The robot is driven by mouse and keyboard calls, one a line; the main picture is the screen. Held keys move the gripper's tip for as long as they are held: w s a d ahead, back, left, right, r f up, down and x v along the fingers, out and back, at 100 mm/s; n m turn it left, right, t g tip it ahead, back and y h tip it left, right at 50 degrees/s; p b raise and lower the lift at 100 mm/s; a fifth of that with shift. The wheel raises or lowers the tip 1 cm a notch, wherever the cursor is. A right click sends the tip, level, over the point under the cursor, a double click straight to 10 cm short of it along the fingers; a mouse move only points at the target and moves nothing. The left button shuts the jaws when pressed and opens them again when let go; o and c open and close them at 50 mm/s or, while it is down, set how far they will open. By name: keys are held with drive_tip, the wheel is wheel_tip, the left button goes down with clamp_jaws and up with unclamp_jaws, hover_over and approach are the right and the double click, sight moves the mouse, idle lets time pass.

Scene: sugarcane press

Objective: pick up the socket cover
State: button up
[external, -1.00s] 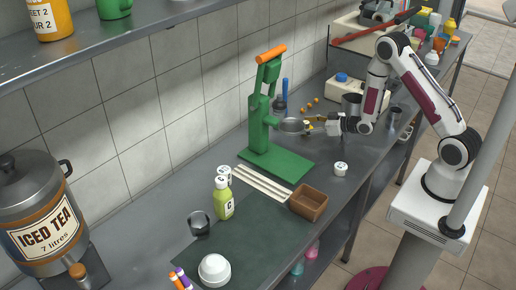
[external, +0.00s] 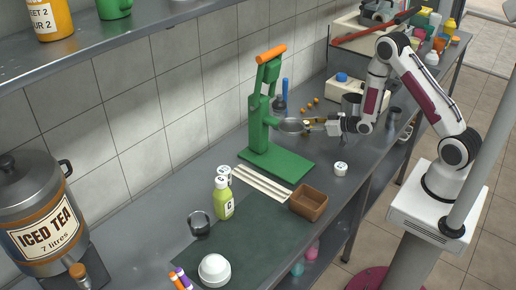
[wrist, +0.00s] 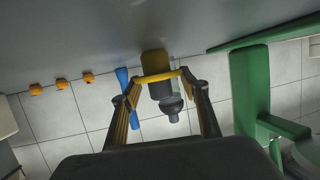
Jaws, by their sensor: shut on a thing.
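My gripper (external: 312,127) is shut at the far part of the counter, beside the green press (external: 262,125). The piece sits between the fingertips, close to the grey counter. Whether it touches the counter is hard to tell. In the external view, the piece is small and partly hidden by the fingers.
The green press also shows at right in the wrist view (wrist: 250,90). A dark grey rounded item (wrist: 170,99) and a blue handle (wrist: 124,84) stand behind the fingers. Small orange pieces (wrist: 62,84) lie nearby. A brown box (external: 309,202) and white-lidded jar (external: 340,169) stand nearer the front.

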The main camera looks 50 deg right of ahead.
sight(306, 122)
drive_tip(key=shift+r, duration=0.1)
drive_tip(key=shift+r, duration=4.9)
